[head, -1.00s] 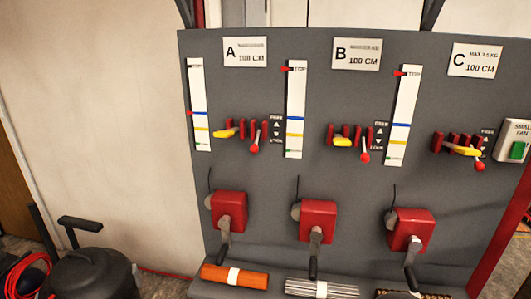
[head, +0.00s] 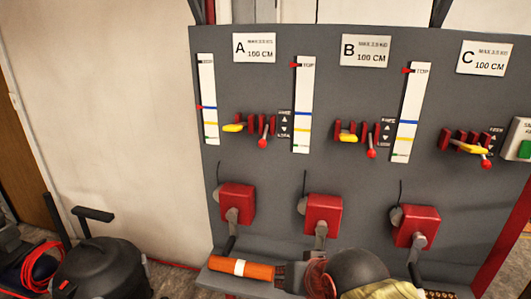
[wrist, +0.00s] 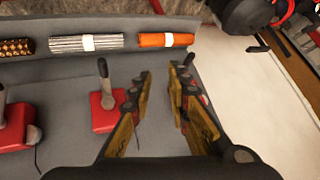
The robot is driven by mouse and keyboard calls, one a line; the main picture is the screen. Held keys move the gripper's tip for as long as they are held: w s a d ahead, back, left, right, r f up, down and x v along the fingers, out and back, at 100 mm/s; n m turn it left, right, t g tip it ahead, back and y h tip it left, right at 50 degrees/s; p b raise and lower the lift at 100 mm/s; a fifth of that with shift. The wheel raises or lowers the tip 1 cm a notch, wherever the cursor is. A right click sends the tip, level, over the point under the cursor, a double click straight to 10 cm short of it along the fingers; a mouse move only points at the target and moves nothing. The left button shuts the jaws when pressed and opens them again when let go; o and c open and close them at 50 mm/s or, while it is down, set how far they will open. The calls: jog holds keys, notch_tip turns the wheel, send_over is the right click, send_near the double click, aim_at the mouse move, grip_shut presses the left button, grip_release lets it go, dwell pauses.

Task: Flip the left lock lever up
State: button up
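The left lock lever (head: 263,142) is a short lever with a red ball end, pointing down. It sits at the right end of a red rack under sign A (head: 254,47), beside a small label with arrows. A yellow handle (head: 233,128) lies at the rack's left end. My gripper (wrist: 160,76) is open and empty in the wrist view, its two yellow-padded fingers apart over the lower panel near the red winch boxes. Part of my arm shows at the bottom of the head view, well below the lever. The lever is not seen in the wrist view.
Red winch boxes with cranks, such as the left one (head: 237,200), stick out below the racks. An orange roll (head: 250,270) lies on the ledge. Similar levers sit under B (head: 371,153) and C (head: 486,164). A black vacuum (head: 98,268) stands at left.

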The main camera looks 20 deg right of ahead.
jog(key=w+r+m+t, duration=0.2)
jog(key=w+m, duration=0.1)
jog(key=w, duration=0.4)
jog(key=w+a+r+m+t+p, duration=0.1)
jog(key=w+r+m+t, duration=0.1)
jog(key=w, duration=0.6)
jog(key=w+a+r+m+t, duration=0.1)
jog(key=w+r+m+t, duration=0.1)
jog(key=w+m, duration=0.3)
jog(key=shift+w+a+r, duration=0.1)
jog(key=shift+w+r, duration=0.3)
jog(key=shift+w, duration=0.35)
jog(key=shift+w+a+r, duration=0.1)
jog(key=shift+w+r, duration=0.3)
jog(key=shift+w, duration=0.35)
grip_shut()
jog(key=w+d+r+m+t+h+p, duration=0.1)
jog(key=w+d+m+t+h, duration=0.2)
jog(key=w+m, duration=0.4)
jog(key=w+d+m+t+h+p, duration=0.1)
jog(key=w+m+t+h+p, duration=0.15)
jog(key=w+m+h, duration=0.45)
jog(key=s+f+m+h, duration=0.3)
jog(key=s+m+h, duration=0.3)
jog(key=m, duration=0.7)
jog(key=shift+s+d+f+t+h, duration=0.3)
jog(key=shift+s+d+t, duration=0.05)
jog(key=shift+s, duration=0.2)
